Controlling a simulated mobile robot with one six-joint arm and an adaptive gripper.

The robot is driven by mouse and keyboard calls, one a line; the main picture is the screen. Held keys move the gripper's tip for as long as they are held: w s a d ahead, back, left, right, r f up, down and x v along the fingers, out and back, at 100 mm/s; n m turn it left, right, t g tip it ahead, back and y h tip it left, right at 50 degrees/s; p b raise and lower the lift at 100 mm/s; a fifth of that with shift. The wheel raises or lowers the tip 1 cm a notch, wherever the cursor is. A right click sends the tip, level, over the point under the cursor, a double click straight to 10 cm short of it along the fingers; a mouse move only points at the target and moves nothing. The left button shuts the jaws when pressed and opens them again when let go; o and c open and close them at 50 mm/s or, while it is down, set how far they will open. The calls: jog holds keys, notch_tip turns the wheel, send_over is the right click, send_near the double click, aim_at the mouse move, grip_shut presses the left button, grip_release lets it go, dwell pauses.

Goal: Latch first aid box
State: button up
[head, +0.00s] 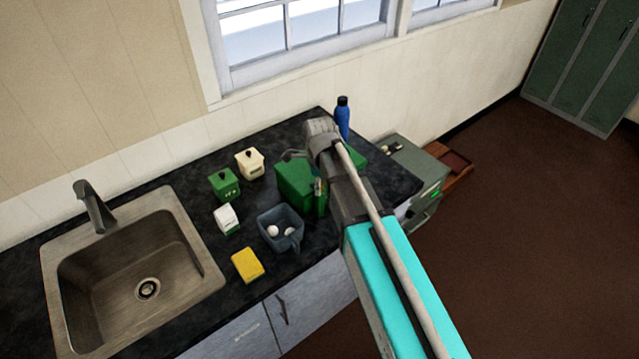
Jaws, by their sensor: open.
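A green box (293,180), which I take to be the first aid box, stands on the dark counter just left of my arm. My arm hides its right part. A small coloured detail, possibly its latch, shows near its front right edge but is too small to make out. More green shows on the far side of my arm; I cannot tell if it belongs to the same box.
On the counter (185,186) stand a green canister (224,184), a cream canister (250,163), a white carton (227,219), a yellow packet (247,265), a grey-blue container (280,225) with white round things, and a blue bottle (343,118). A sink (205,262) is at left.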

jog(key=shift+n, duration=0.4)
jog(key=n, duration=1.2)
jog(key=shift+n, duration=0.4)
jog(key=n, duration=0.4)
notch_tip(320, 180, up, 14)
jog(key=p, duration=1.4)
jog(key=s+d+f+b, duration=0.5)
jog(key=d+f+b, duration=0.5)
jog(key=f+b, duration=0.1)
jog(key=s+d+f+n+b, duration=0.1)
jog(key=s+d+f+b, duration=0.5)
jog(key=d+f+b, duration=0.5)
jog(key=shift+d+f+b, duration=0.3)
jog(key=shift+f+b, duration=0.3)
dwell(0.8)
